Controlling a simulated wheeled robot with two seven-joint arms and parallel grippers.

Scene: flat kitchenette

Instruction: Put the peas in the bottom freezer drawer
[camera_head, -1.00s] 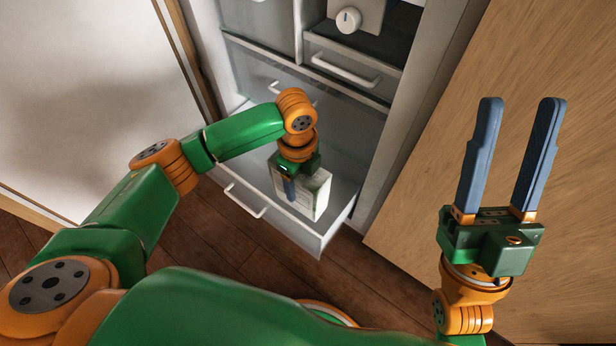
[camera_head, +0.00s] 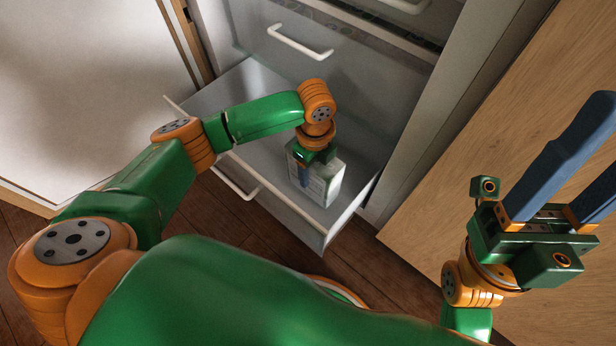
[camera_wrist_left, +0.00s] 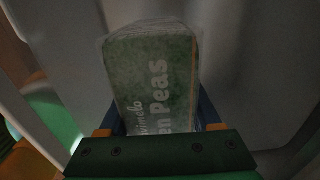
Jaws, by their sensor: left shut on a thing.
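The peas are a green and white packet (camera_head: 327,182), held by my left gripper (camera_head: 304,174) inside the open bottom drawer (camera_head: 262,160) of the freezer. The drawer is pulled out and has a white handle on its front. In the left wrist view the packet (camera_wrist_left: 155,80) stands between the two blue fingers, its "Peas" lettering facing the camera. Whether its lower end touches the drawer floor cannot be told. My right gripper (camera_head: 567,176) is open and empty at the right, in front of a wooden panel.
A shut drawer with a white handle (camera_head: 300,42) is above the open one. The white door (camera_head: 85,90) stands open at the left. A wooden panel (camera_head: 490,140) is at the right. Dark wooden floor (camera_head: 250,235) lies in front of the drawer.

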